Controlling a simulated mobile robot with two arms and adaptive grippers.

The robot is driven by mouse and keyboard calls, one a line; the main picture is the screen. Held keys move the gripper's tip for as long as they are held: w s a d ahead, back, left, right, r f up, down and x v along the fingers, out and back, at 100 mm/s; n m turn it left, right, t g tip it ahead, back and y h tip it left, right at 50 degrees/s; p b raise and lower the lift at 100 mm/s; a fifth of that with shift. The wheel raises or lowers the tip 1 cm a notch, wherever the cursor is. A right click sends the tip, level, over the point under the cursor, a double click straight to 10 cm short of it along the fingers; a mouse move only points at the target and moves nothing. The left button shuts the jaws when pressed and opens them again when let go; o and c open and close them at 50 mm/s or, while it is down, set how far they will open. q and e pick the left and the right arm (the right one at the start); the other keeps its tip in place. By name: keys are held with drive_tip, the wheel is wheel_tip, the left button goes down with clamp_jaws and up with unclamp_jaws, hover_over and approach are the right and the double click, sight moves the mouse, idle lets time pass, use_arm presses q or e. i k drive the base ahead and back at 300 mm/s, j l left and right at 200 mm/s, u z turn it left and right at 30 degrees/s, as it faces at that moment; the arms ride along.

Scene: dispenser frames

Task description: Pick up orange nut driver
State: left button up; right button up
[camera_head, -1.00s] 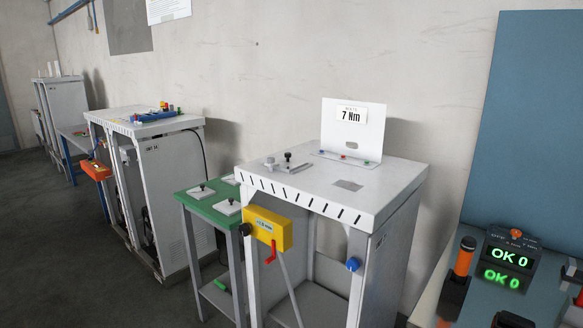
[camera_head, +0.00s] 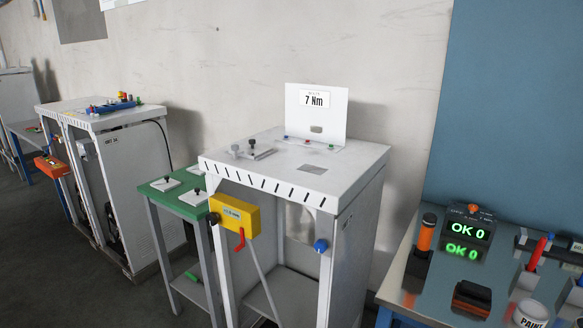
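An orange cylindrical handle with a black top (camera_head: 426,236), which looks like the orange nut driver, stands upright in a dark holder (camera_head: 417,263) on the workbench at the right. Its lower part is hidden in the holder. Neither of my grippers shows in the head view.
The workbench (camera_head: 401,297) also carries a display reading OK 0 (camera_head: 468,231), a black-and-brown block (camera_head: 472,297), a red-handled tool (camera_head: 537,253) and a white paint cup (camera_head: 530,314). A white cabinet (camera_head: 295,165) with a 7 Nm sign stands left of it. Open floor lies farther left.

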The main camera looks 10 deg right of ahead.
sight(429, 220)
drive_tip(key=i+j+z, duration=0.15)
drive_tip(key=z, duration=0.25)
drive_tip(key=i+j+z, duration=0.1)
drive_tip(key=z, duration=0.25)
drive_tip(key=j+z, duration=0.4)
drive_tip(key=i+l, duration=0.05)
